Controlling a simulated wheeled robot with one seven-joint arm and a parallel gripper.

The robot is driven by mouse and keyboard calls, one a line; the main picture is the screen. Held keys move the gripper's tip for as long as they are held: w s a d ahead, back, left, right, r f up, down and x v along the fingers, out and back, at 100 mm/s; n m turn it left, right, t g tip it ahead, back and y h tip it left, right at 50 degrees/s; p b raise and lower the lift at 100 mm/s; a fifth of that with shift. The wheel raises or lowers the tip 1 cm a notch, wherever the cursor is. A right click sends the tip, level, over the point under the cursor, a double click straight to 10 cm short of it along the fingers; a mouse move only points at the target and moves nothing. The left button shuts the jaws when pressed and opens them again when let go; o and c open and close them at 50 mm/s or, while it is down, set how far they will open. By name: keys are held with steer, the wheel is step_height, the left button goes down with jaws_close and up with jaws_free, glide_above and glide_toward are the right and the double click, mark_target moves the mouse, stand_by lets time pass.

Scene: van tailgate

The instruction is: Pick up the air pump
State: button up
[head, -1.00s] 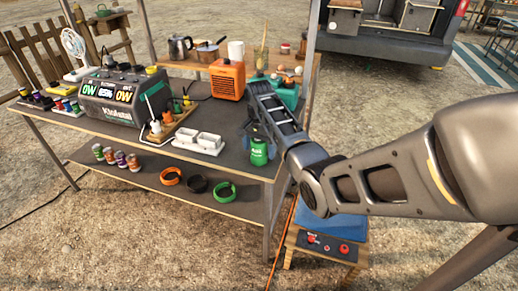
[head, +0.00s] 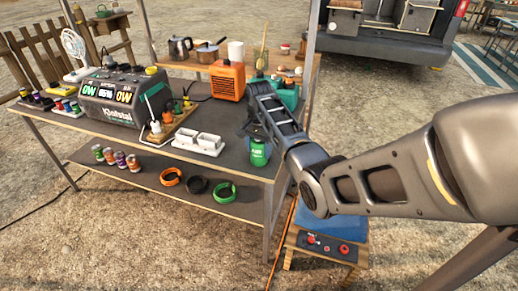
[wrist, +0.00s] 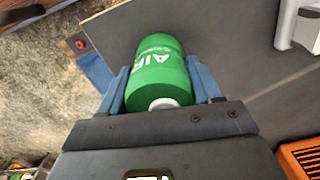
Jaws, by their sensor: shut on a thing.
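The air pump (head: 259,153) is a small green bottle-shaped thing with white "AIR" lettering, at the front right corner of the dark table top. It also shows in the wrist view (wrist: 158,72), with a pale cap facing my wrist. My gripper (head: 258,138) comes down on it from above and is shut on it, a blue finger on each side in the wrist view (wrist: 160,84). My gripper hides the pump's upper part in the head view. I cannot tell whether its base touches the table.
The table (head: 112,128) also bears a white double tray (head: 198,143), an orange box (head: 227,81), a teal box (head: 287,92) and a power station (head: 110,98). Rings (head: 171,177) and jars lie on the lower shelf. A low stool (head: 325,246) stands at right.

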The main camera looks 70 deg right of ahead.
steer(key=shift+r, duration=0.5)
steer(key=r, duration=0.2)
steer(key=d+r, duration=0.1)
steer(key=shift+s+d+r+b, duration=0.1)
steer(key=shift+s+r+b, duration=0.2)
steer(key=shift+r, duration=0.1)
steer(key=s+d+r+b, duration=0.1)
steer(key=s+d+r, duration=0.5)
steer(key=d, duration=0.2)
steer(key=shift+d, duration=0.25)
steer(key=shift+r, duration=0.1)
steer(key=s+a+p, duration=0.3)
steer(key=s, duration=1.4)
steer(key=s+a+p, duration=0.3)
steer(key=s, duration=1.3)
steer(key=shift+s+a+p, duration=0.25)
steer(key=shift+s+p, duration=0.1)
steer(key=shift+p, duration=0.05)
